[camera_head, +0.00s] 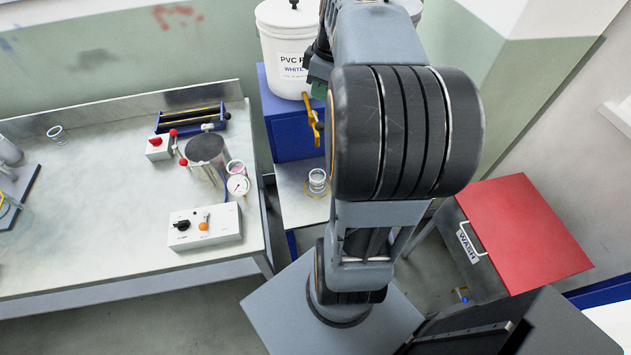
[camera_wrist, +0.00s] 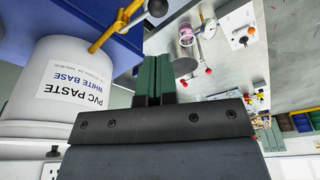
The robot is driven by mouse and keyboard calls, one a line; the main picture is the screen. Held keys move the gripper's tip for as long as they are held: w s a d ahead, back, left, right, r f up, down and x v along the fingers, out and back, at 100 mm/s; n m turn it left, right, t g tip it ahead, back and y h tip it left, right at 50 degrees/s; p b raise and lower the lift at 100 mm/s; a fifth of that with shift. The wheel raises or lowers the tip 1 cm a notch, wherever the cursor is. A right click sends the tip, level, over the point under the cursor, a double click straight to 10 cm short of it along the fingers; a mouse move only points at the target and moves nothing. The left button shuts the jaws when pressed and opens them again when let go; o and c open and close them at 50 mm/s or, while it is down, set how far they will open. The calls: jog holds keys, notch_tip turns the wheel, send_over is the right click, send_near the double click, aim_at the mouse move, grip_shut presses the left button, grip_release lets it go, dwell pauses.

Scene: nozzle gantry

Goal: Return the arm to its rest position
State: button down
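My arm rises through the middle of the head view, its large dark joint facing the camera. My gripper (camera_wrist: 154,62) shows in the wrist view as two green fingers side by side, pressed together with nothing visible between them. In the head view only a bit of green at the gripper (camera_head: 319,88) shows, beside the white paste bucket; the arm hides the rest. In the wrist view the bucket (camera_wrist: 60,75) is upside down at left, apart from the fingers. A yellow lever (camera_head: 312,118) is just below the gripper in the head view; in the wrist view the lever (camera_wrist: 118,25) is left of the fingertips.
The bucket stands on a blue cabinet (camera_head: 290,132), with a small glass jar (camera_head: 317,182) on the shelf below. A metal bench (camera_head: 100,200) at left holds a control box (camera_head: 205,228) and a cylinder (camera_head: 207,150). A red-lidded wash bin (camera_head: 520,235) stands at right.

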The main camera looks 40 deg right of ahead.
dwell(0.3)
jog(key=shift+d+m, duration=0.1)
jog(key=shift+m, duration=0.6)
jog(key=f+m, duration=0.1)
jog(key=m, duration=0.1)
jog(key=s+f+m, duration=0.1)
jog(key=m, duration=0.1)
jog(key=shift+f+h, duration=0.2)
jog(key=shift+h, duration=0.1)
jog(key=s+a+f+t, duration=0.1)
jog(key=s+a, duration=0.2)
jog(key=a, duration=0.6)
jog(key=s+a+f+m+t, duration=0.1)
jog(key=s+a+t, duration=0.1)
jog(key=a, duration=0.8)
jog(key=shift+s+m+h, duration=0.3)
jog(key=shift+s, duration=0.3)
